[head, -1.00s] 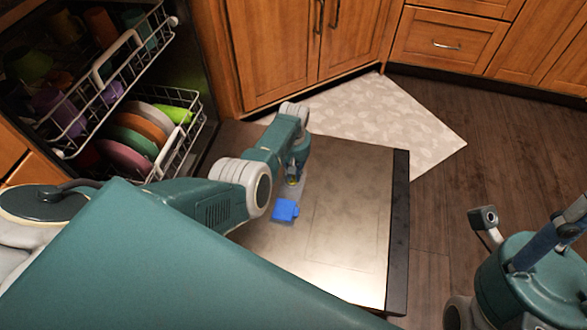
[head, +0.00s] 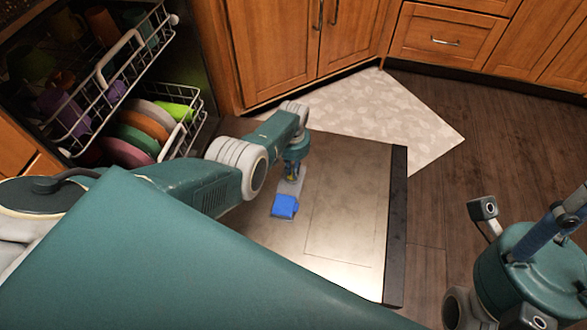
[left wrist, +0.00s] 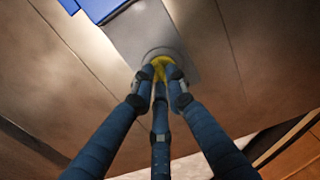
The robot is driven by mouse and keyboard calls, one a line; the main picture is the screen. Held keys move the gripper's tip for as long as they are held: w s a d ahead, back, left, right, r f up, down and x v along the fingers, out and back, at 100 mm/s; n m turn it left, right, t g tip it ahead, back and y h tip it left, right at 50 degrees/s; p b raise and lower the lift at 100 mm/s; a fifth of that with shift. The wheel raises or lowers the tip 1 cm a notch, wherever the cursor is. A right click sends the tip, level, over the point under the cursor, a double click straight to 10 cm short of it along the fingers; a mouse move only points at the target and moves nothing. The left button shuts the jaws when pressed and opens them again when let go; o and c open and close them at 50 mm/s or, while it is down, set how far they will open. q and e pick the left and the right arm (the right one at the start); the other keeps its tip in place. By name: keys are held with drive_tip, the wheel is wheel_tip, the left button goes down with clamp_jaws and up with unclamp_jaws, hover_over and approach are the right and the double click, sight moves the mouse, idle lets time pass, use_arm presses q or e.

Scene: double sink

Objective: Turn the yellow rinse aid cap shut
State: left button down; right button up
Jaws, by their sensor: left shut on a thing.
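The yellow rinse aid cap (left wrist: 158,62) sits in a round recess of the grey dispenser plate (left wrist: 204,40) on the open dishwasher door (head: 350,190). My left gripper (left wrist: 160,78) reaches down to the cap, its blue fingers closed around it and hiding most of it. In the head view my left gripper (head: 291,172) stands over the dispenser, and the cap cannot be made out there. A blue dispenser lid (head: 284,206) stands beside the plate, on its near side.
Dish racks (head: 180,140) with colourful plates and cups are pulled partly out at the left. Wooden cabinets (head: 290,40) stand behind the door. A pale patterned mat (head: 400,115) lies on the dark floor (head: 480,125). The door's right half is clear.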

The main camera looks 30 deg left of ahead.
idle(0.5)
use_arm(q)
drive_tip(key=c, duration=1.7)
unclamp_jaws()
drive_tip(key=shift+c, duration=0.2)
wheel_tip(320, 180, up, 12)
drive_tip(key=shift+w, duration=0.1)
